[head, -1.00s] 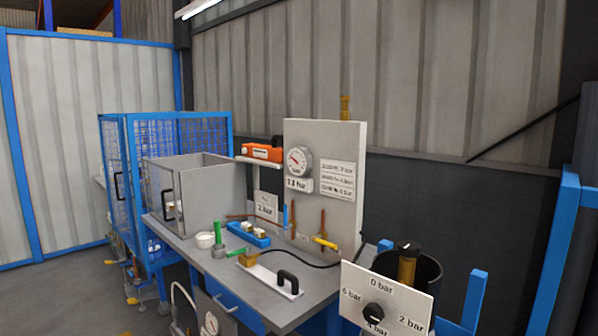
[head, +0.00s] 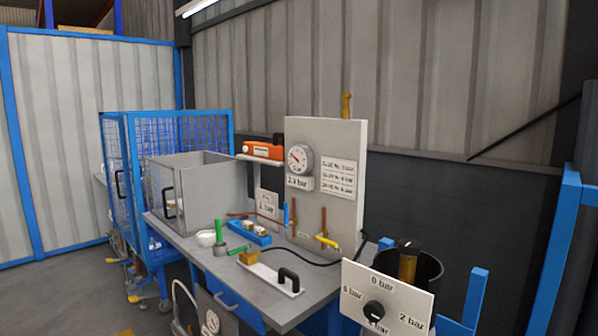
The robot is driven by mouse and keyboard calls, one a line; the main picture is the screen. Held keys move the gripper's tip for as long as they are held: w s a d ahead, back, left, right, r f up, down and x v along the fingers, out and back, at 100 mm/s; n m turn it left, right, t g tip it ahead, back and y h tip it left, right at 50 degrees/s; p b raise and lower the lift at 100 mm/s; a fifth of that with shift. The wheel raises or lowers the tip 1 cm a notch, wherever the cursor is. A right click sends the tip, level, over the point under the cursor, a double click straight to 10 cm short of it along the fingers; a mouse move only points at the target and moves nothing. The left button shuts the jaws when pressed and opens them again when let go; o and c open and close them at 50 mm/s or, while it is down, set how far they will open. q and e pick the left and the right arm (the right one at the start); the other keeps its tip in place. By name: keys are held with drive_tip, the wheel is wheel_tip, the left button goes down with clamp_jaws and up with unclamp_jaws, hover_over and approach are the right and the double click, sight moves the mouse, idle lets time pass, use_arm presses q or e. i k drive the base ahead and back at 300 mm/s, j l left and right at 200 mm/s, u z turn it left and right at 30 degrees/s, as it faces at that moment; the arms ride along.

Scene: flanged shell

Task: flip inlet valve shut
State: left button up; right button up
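A grey upright panel (head: 340,140) stands on the workbench and carries a round dial gauge (head: 300,158) with a bar readout plate (head: 300,183) under it. Low on the panel are two small valves on copper-coloured pipes. One has a blue lever (head: 286,214) standing upright. The other has a yellow lever (head: 327,242) lying crosswise to its pipe. I cannot tell from the picture which one is the inlet valve. A dark hose runs from the yellow-lever side down to a brass block (head: 249,257) on the bench. Neither gripper is in view.
The workbench (head: 215,265) holds a grey open box (head: 205,190), a green-handled tool (head: 219,232), a blue tray (head: 250,235) and a plate with a black handle (head: 288,279). A white dial board (head: 385,300) and black bin (head: 433,265) stand front right. A blue cage (head: 180,135) stands left.

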sight(287, 224)
drive_tip(key=i+j+z, duration=0.15)
drive_tip(key=i+j, duration=0.15)
drive_tip(key=i+j+z, duration=0.1)
drive_tip(key=i+j, duration=0.15)
drive_tip(key=i+j+z, duration=0.15)
drive_tip(key=j, duration=0.3)
drive_tip(key=i+j+z, duration=0.1)
drive_tip(key=i+j, duration=0.25)
drive_tip(key=i+j+z, duration=0.15)
drive_tip(key=j, duration=0.3)
drive_tip(key=i+j+z, duration=0.1)
drive_tip(key=i+j, duration=0.2)
drive_tip(key=j, duration=0.15)
